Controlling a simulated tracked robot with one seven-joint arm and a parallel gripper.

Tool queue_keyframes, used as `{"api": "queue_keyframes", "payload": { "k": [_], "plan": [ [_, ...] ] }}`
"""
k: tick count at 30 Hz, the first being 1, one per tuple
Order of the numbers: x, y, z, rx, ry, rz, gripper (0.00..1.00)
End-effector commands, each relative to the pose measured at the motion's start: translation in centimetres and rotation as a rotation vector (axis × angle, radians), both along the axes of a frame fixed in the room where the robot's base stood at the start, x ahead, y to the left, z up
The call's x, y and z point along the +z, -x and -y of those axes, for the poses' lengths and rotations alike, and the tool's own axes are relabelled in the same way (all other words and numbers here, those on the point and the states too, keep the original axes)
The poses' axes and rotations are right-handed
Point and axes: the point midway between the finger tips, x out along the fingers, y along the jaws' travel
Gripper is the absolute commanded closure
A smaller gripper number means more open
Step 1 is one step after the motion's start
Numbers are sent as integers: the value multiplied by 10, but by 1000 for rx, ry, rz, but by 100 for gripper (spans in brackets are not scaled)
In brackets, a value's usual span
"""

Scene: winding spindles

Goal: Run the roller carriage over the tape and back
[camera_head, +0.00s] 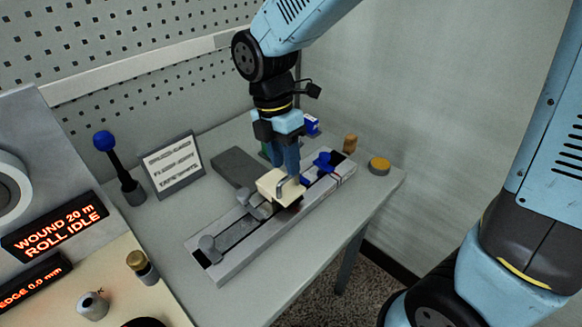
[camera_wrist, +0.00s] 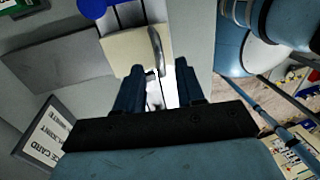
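The roller carriage (camera_head: 273,184), a cream block with a metal handle, sits partway along the long grey track (camera_head: 230,262). In the wrist view, the cream block (camera_wrist: 125,50) and its curved handle (camera_wrist: 156,48) lie just beyond my fingertips. My gripper (camera_head: 287,176) points down at the carriage, close by the handle; contact cannot be told. In the wrist view my gripper (camera_wrist: 160,72) has its two fingers apart, with nothing clearly held between them. A blue clamp (camera_head: 322,162) is at the track's far end. The tape cannot be made out clearly.
A card stand (camera_head: 172,163), a blue-knobbed lever (camera_head: 111,152) and a display reading ROLL IDLE (camera_head: 55,227) are leftward. A yellow-topped disc (camera_head: 379,165) is at right.

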Motion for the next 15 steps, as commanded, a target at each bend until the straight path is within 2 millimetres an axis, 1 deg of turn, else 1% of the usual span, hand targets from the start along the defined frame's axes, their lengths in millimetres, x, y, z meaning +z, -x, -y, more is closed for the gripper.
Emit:
{"api": "queue_keyframes", "payload": {
  "k": [1,3,6,15],
  "plan": [
    [-7,1,1,1,2,-2,62],
    [-13,2,2,1,1,-1,62],
    [-20,3,3,1,1,-1,62],
    [-24,3,4,1,-1,0,62]
  ]
}}
